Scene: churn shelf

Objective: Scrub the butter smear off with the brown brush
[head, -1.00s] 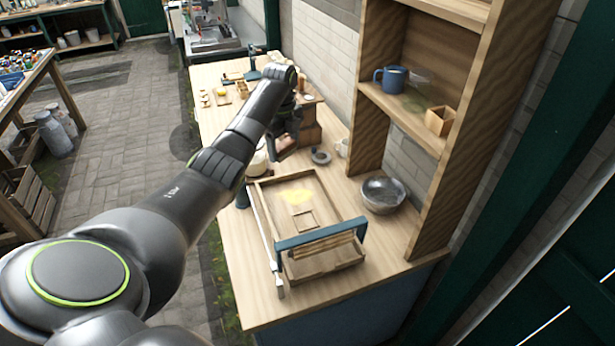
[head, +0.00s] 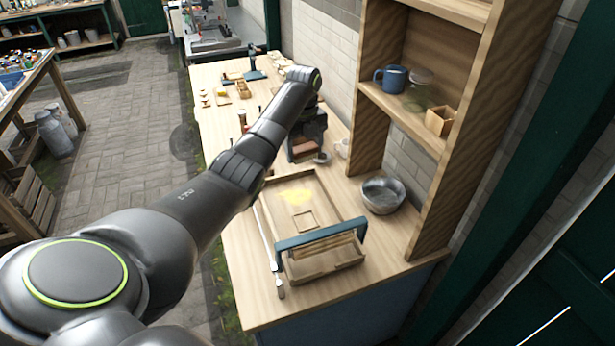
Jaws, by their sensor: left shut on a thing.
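The butter smear (head: 297,196) is a pale yellow patch on the floor of a shallow wooden tray (head: 262,213) on the bench. My left gripper (head: 304,148) is beyond the tray's far end, pointing down, and is shut on the brown brush (head: 304,147). The brush shows as a reddish-brown block below the gripper, apart from the smear. Its bristles are too small to make out. My right gripper is not in view.
A blue bar handle (head: 320,233) spans the tray's near end. A metal bowl (head: 383,196) stands right of the tray, below a wooden shelf (head: 402,117) with a blue mug (head: 391,78). A long metal tool (head: 279,285) lies along the tray's left side.

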